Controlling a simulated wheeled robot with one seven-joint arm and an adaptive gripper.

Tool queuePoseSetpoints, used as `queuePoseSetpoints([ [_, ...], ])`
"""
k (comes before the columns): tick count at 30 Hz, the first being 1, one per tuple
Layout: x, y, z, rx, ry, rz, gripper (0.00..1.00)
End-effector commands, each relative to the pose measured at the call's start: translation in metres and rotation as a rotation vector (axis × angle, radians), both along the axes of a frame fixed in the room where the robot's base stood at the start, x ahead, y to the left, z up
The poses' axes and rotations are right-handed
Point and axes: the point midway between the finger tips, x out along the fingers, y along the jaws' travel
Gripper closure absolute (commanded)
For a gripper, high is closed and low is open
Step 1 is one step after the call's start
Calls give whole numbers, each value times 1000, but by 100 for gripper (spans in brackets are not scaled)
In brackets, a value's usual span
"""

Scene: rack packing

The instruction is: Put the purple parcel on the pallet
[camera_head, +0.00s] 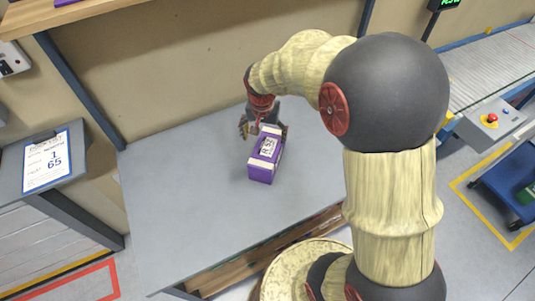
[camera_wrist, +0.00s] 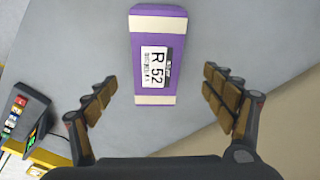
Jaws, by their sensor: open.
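The purple parcel (camera_head: 262,170) stands on the grey tabletop (camera_head: 190,190) in the head view. It is a box with pale bands and a white label. In the wrist view the parcel (camera_wrist: 158,80) lies ahead of my fingers, its label reading R 52. My gripper (camera_wrist: 160,100) is open, with one finger to each side of the parcel's near end and a gap on both sides. I cannot identify a pallet for certain in either view.
A conveyor (camera_head: 490,65) and a control box with a red button (camera_head: 492,118) are at the right. A blue cart (camera_head: 510,185) stands below it. The tabletop left of the parcel is clear.

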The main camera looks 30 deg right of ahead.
Motion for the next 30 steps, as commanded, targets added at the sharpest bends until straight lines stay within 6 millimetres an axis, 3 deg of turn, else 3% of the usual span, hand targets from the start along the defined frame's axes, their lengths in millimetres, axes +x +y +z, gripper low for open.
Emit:
queuePoseSetpoints([
  [1,5,-4,-16,3,15,-27,11],
  [4,11,-9,-36,6,30,-68,11],
  [30,20,-23,-125,7,38,-90,11],
])
